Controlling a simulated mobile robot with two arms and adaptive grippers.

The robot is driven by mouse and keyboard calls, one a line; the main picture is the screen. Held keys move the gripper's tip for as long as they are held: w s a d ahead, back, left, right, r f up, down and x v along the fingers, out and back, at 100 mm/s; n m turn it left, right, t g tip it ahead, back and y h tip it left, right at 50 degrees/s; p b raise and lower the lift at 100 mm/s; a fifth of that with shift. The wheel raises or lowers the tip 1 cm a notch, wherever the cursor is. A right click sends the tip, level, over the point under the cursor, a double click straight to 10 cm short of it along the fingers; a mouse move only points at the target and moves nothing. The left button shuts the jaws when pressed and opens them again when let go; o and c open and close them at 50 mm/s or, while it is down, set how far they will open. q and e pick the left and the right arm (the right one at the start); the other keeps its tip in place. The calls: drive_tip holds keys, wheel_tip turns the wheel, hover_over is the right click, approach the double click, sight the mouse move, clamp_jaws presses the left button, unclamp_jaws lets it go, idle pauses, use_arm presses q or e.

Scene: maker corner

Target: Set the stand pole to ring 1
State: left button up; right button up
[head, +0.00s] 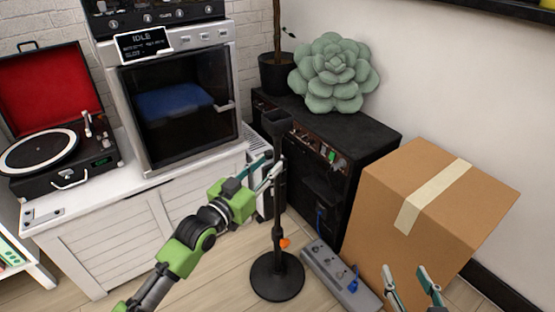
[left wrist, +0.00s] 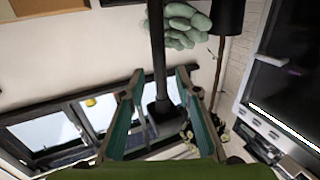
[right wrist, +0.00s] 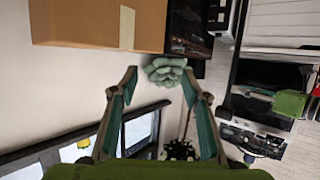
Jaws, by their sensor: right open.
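The black stand pole (head: 279,208) rises upright from a round black base (head: 277,279), with an orange knob (head: 285,243) low on it and a dark holder (head: 277,122) on top. Ring marks are too small to make out. My left gripper (head: 269,166) is at the pole's upper part, fingers apart. In the left wrist view the pole (left wrist: 157,50) runs between the open fingers (left wrist: 163,85), with gaps on both sides. My right gripper (head: 409,272) is open and empty in front of the box; the right wrist view shows its fingers (right wrist: 164,82) wide apart.
A taped cardboard box (head: 430,200) stands right of the stand. A grey power strip (head: 338,273) lies on the floor beside the base. A black cabinet (head: 370,130) bears a green succulent cushion (head: 334,75). An oven (head: 180,105) and a record player (head: 60,150) are at left.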

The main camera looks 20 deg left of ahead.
sight(275, 158)
use_arm(q)
drive_tip(key=b+x, duration=0.1)
drive_tip(key=x, duration=0.3)
drive_tip(key=shift+w+d, duration=0.1)
drive_tip(key=shift+w, duration=0.15)
drive_tip(key=shift+w+d, duration=0.1)
drive_tip(key=shift+w, duration=0.35)
use_arm(e)
wheel_tip(275, 158, up, 7)
drive_tip(key=w+a+t+y, duration=0.1)
drive_tip(key=w+t, duration=0.1)
drive_tip(key=t, duration=0.2)
drive_tip(key=shift+a, duration=0.2)
drive_tip(key=shift+r, duration=0.1)
use_arm(q)
clamp_jaws()
